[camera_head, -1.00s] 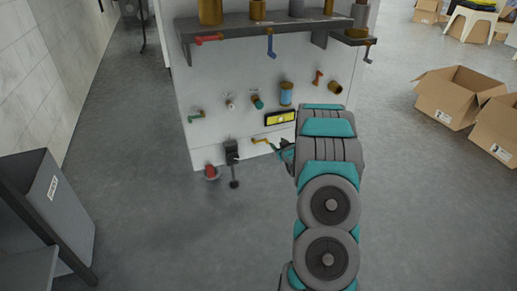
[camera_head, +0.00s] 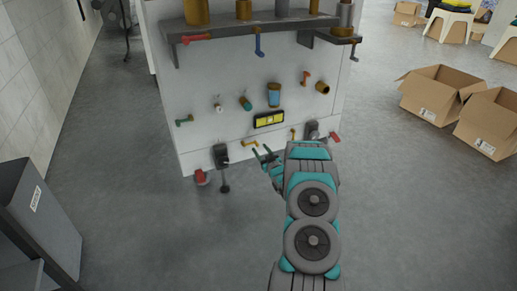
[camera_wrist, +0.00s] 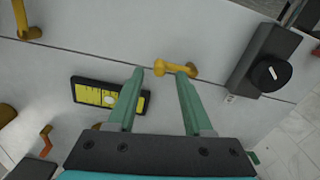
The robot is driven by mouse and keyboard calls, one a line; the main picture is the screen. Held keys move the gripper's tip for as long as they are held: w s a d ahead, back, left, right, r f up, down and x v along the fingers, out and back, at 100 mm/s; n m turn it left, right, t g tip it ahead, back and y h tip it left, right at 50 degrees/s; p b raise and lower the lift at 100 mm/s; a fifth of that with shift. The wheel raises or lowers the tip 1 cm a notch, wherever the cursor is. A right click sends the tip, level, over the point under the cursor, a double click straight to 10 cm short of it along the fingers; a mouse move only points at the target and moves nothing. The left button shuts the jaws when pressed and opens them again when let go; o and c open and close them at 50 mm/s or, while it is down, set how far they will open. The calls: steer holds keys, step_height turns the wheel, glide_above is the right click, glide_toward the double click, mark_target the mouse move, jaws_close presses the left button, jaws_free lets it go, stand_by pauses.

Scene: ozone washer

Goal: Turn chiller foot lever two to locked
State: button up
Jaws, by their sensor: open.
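Two small yellow levers sit low on the white chiller panel in the head view: a left one (camera_head: 249,143) and a right one (camera_head: 293,134). No label shows which is lever two. My gripper (camera_head: 260,151) is open and empty, just in front of the left yellow lever. In the wrist view, which shows the panel roughly upside down, this lever (camera_wrist: 174,68) lies by the fingertips of my gripper (camera_wrist: 160,72). The right finger overlaps its end. I cannot tell whether they touch.
A dark box with a knob (camera_wrist: 262,60) is beside this lever; it also shows in the head view (camera_head: 221,156). A yellow-faced gauge (camera_head: 269,119) is above the levers. A shelf (camera_head: 225,27) juts out higher up. A grey bin (camera_head: 42,215) stands left; cardboard boxes (camera_head: 447,95) lie right.

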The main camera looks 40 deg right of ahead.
steer(key=shift+x, duration=1.25)
jaws_close()
